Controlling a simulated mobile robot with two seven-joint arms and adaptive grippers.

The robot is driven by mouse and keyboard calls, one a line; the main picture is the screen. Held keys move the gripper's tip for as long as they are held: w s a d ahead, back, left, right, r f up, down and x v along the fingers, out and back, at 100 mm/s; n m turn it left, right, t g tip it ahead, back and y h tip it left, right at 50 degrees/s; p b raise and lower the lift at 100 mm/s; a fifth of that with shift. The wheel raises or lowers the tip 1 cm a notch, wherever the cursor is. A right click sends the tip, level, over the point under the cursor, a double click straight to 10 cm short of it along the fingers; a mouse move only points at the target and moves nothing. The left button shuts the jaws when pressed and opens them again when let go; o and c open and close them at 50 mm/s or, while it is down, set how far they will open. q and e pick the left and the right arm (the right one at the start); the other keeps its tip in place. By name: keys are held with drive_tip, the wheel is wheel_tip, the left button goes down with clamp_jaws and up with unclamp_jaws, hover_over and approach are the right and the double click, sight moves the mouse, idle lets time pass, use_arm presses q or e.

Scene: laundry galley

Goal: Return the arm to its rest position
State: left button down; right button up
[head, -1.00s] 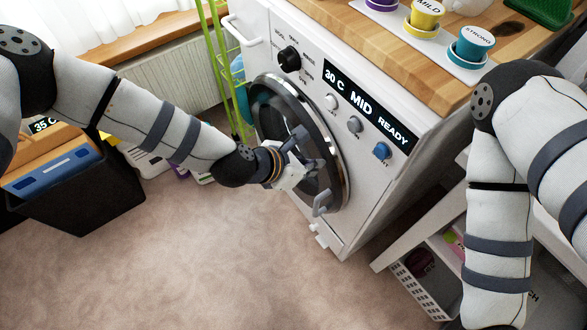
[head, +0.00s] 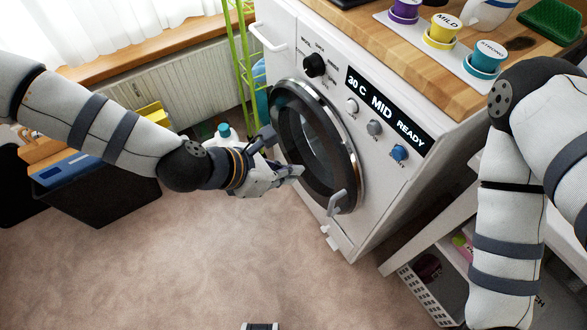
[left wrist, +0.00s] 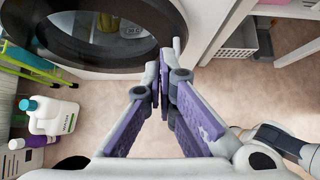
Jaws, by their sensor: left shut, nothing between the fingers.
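My left arm (head: 100,128) reaches in from the left in the head view. Its gripper (head: 284,160) is in front of the round door of the washing machine (head: 345,238), on the door's left side as seen here. In the left wrist view the purple-padded fingers (left wrist: 161,88) come together with nothing between them. The dark door (left wrist: 105,45) is beyond them and looks closed. My right arm (head: 505,230) hangs folded at the right edge of the head view. Its gripper is out of view.
The washer panel (head: 385,115) reads "30 C MID READY". Cups (head: 445,30) stand on the wooden counter (head: 420,70). A black bin (head: 100,195) stands left, a green rack (head: 238,60) behind. A white bottle (left wrist: 55,115) is beside the washer. A shelf with a basket (head: 420,285) is right. Carpet in front is clear.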

use_arm(q)
drive_tip(key=shift+s, duration=0.1)
drive_tip(key=s+a+f+m+g+y, duration=0.1)
drive_tip(key=s+a+f+m+g, duration=0.1)
drive_tip(key=s+f+m, duration=0.35)
drive_tip(key=s+a+f+m+g+y, duration=0.1)
drive_tip(key=s+f+m+g, duration=0.15)
drive_tip(key=s, duration=0.65)
drive_tip(key=s+a+m+g+y+p, duration=0.2)
drive_tip(key=s+a+m+y, duration=0.3)
drive_tip(key=s+a+m, duration=1.1)
drive_tip(key=shift+s+a+m+g, duration=0.35)
drive_tip(key=shift+s+g, duration=0.2)
drive_tip(key=shift+s, duration=0.4)
use_arm(e)
drive_tip(key=shift+w+r+t, duration=0.5)
drive_tip(key=shift+w+r, duration=0.65)
use_arm(q)
drive_tip(key=shift+f, duration=0.1)
